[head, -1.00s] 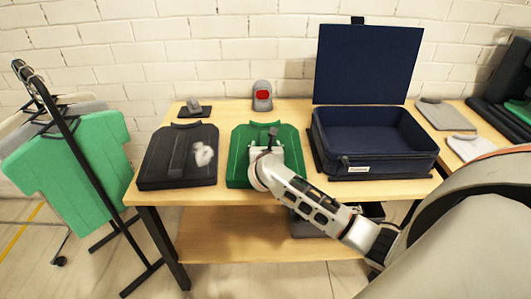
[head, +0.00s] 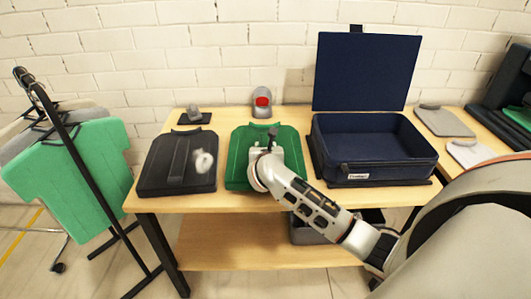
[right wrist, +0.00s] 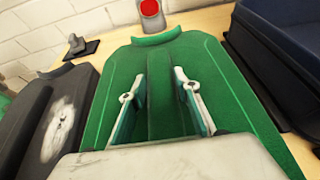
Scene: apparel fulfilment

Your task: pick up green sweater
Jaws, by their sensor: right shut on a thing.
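The green sweater (head: 291,143) lies folded flat on the wooden table, between a black folded garment and the navy suitcase. It fills the middle of the right wrist view (right wrist: 115,78). My right gripper (right wrist: 163,95) is over the sweater's middle, its two fingers on either side of a raised central strip, shut on the sweater. In the head view my right gripper (head: 264,150) hides part of the sweater's centre. The sweater looks still level with the table. My left gripper is not in view.
The black folded garment (head: 153,172) with a white patch lies left of the sweater. The open navy suitcase (head: 385,160) stands close on the right. A rack with a hanging green shirt (head: 80,165) stands at left.

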